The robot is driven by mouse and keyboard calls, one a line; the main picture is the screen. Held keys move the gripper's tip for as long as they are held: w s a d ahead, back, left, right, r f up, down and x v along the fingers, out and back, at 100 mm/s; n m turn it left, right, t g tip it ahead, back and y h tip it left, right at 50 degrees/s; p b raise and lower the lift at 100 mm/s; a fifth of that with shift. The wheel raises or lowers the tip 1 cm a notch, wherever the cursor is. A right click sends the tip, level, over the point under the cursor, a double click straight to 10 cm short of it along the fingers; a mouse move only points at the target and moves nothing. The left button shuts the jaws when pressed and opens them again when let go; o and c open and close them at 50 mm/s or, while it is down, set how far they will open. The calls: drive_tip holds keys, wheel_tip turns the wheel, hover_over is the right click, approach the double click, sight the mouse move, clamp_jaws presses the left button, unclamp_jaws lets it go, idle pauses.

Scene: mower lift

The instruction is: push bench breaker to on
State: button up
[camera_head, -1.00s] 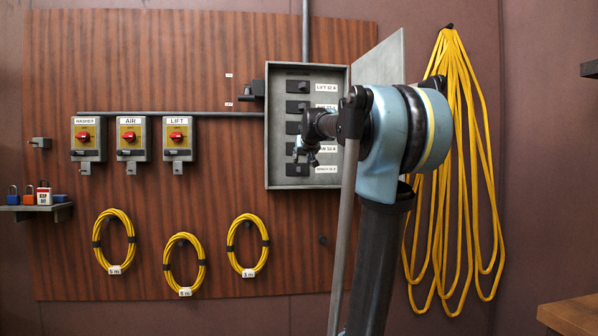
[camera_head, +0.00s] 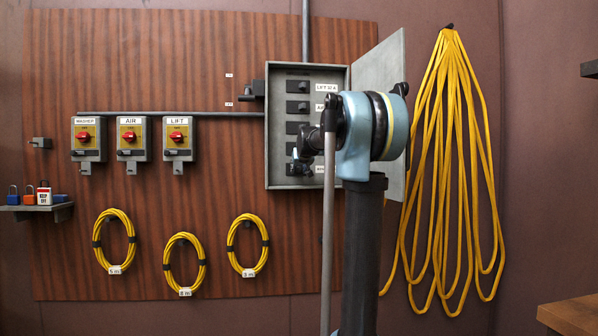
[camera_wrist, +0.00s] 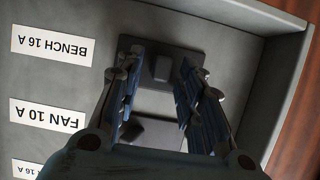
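The open grey breaker panel (camera_head: 268,130) hangs on the wood board. Its breakers sit in a column with white labels. In the wrist view, which is upside down, the bench breaker (camera_wrist: 163,66) is a dark block with a raised toggle beside the "BENCH 16 A" label (camera_wrist: 52,46). My gripper (camera_wrist: 162,70) is open, its two fingers on either side of that toggle. Contact cannot be told. The fan breaker (camera_wrist: 146,131) lies partly behind the fingers. In the head view my gripper (camera_head: 299,164) is at the panel's lower part and hides much of the bench breaker.
The panel's side wall (camera_wrist: 288,85) rises close to the fingers in the wrist view. The panel door (camera_head: 385,70) stands open at the right. Washer, air and lift switches (camera_head: 178,136) are at the left. Yellow cable (camera_head: 455,160) hangs right of my arm.

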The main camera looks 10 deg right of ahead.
clamp_jaws()
drive_tip(key=shift+d+f+n+y, duration=0.15)
drive_tip(key=shift+d+n+y, duration=0.25)
drive_tip(key=shift+y, duration=0.1)
drive_tip(key=shift+d+n+y, duration=0.3)
drive_tip(key=shift+n+y, duration=0.2)
drive_tip(key=shift+y, duration=0.3)
drive_tip(key=shift+w+d+r+n+g+y, duration=0.15)
drive_tip(key=shift+d+n+g+y, duration=0.15)
drive_tip(key=shift+n+y, duration=0.4)
drive_tip(key=shift+w+d+r+n+g+y, duration=0.1)
drive_tip(key=shift+w+d+n+g+y, duration=0.2)
drive_tip(key=shift+n+y, duration=0.35)
drive_tip(key=shift+s, duration=0.15)
